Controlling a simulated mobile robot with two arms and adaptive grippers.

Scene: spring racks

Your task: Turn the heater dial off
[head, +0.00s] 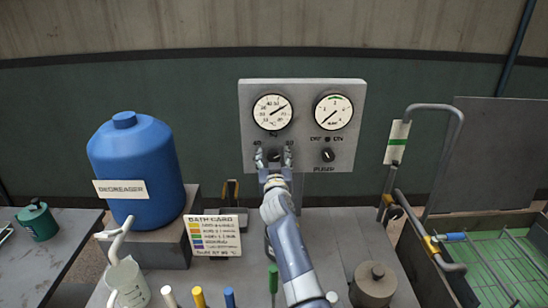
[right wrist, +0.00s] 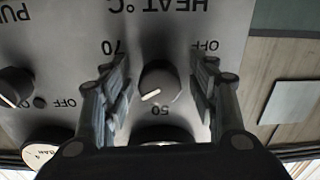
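The heater dial (right wrist: 160,88) is a dark round knob with a white pointer line, on a grey panel with the upside-down label HEAT °C in the right wrist view. My right gripper (right wrist: 160,92) is open, with one finger on each side of the dial and a visible gap to both. My left gripper is in neither view.
A second knob (head: 328,155) sits right of the heater dial. Two gauges are above: the left (head: 272,112) reads high, the right (head: 333,112) low.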

